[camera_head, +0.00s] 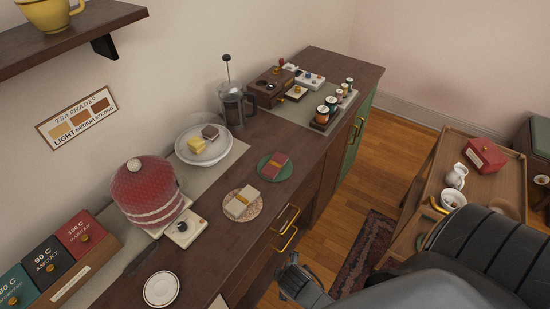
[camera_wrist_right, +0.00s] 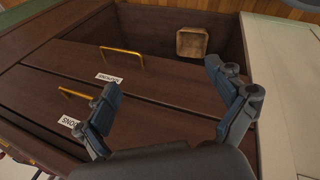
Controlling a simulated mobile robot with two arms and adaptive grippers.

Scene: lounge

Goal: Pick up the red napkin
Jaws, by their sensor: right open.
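A folded red napkin (camera_head: 275,166) lies on a round green plate (camera_head: 284,173) on the dark wooden counter. A folded cream napkin (camera_head: 241,204) lies on a patterned plate (camera_head: 257,210) next to it, nearer to me. My right gripper (camera_head: 291,270) is low in front of the counter, apart from both napkins. In the right wrist view my right gripper (camera_wrist_right: 166,84) is open and empty, facing dark drawer fronts (camera_wrist_right: 150,88). No napkin can be made out in that view. My left gripper is not in view.
Brass handles (camera_head: 289,218) stick out from the counter front. A red domed cover (camera_head: 145,190), a glass-covered plate (camera_head: 208,155) and a French press (camera_head: 232,102) stand along the wall side. A wooden trolley (camera_head: 424,170) stands at right; wooden floor (camera_head: 395,140) lies between.

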